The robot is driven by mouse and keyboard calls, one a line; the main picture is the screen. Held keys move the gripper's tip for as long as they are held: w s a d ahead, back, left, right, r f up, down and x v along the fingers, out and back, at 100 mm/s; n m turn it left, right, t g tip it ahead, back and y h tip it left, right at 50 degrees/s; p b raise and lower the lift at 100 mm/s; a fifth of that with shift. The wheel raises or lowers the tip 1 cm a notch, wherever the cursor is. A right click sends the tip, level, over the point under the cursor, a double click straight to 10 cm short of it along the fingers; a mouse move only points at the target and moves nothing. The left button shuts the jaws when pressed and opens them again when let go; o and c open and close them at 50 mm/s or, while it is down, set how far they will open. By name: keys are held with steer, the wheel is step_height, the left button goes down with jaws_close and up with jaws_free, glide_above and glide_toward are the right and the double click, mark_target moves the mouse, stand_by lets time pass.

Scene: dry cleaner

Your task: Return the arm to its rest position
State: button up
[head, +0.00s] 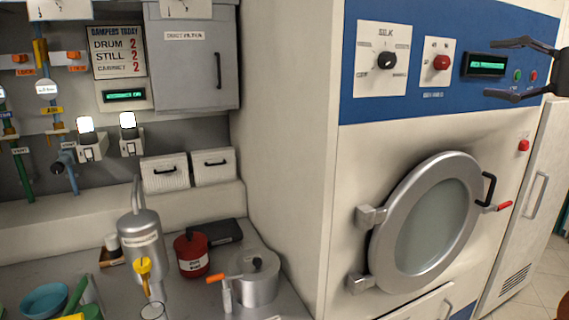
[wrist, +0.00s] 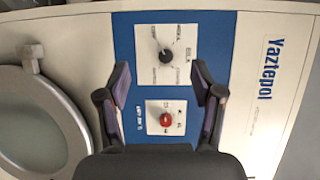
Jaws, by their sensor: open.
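My gripper (head: 503,70) is at the upper right of the head view, in front of the blue control panel (head: 453,22) of a large white machine. Its two dark fingers are spread apart with nothing between them. In the wrist view my gripper (wrist: 160,93) faces the same panel, which looks turned sideways. The black SILK knob (wrist: 166,56) and the red knob (wrist: 166,119) show between and near the fingers. No contact with the panel is visible. Most of my arm is outside the head view.
The machine's round door (head: 428,225) is shut, with a handle sticking out at its right. A counter at the left holds a steel canister (head: 140,240), a red can (head: 191,254), a lidded pot (head: 258,280) and a blue bowl (head: 44,300). Floor (head: 540,285) shows at lower right.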

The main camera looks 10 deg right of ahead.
steer(key=w+a+f+n+g, duration=0.2)
steer(key=a+f+g, duration=0.25)
steer(key=a, duration=0.85)
steer(key=w+a+f+n+g, duration=0.25)
steer(key=a+f, duration=0.35)
steer(key=a, duration=0.6)
steer(key=s+a+f+n+g+h, duration=0.1)
steer(key=s+a+f+g+h, duration=0.15)
steer(key=a+f, duration=0.35)
steer(key=s+a+f+n+g+h, duration=0.1)
steer(key=s+a+f+n+g, duration=0.2)
steer(key=f, duration=0.6)
steer(key=s+d+f+g+h, duration=0.1)
steer(key=s+f+h, duration=0.3)
steer(key=s+f, duration=0.9)
step_height(320, 180, down, 4)
steer(key=shift+s+d+r+n+g+h, duration=0.1)
steer(key=shift+s+d+n+g+h, duration=0.1)
steer(key=shift+d+n+g+h, duration=0.25)
steer(key=s+d+f, duration=0.1)
steer(key=s+f, duration=0.1)
steer(key=s+d+f+h, duration=0.1)
steer(key=s+d+f, duration=0.1)
steer(key=s, duration=0.1)
steer(key=s+d+f+g+h, duration=0.1)
steer(key=s+d+f, duration=0.1)
steer(key=f, duration=0.1)
steer(key=shift+s+d+n, duration=0.15)
steer(key=shift+s+n, duration=0.25)
steer(key=shift+c, duration=0.2)
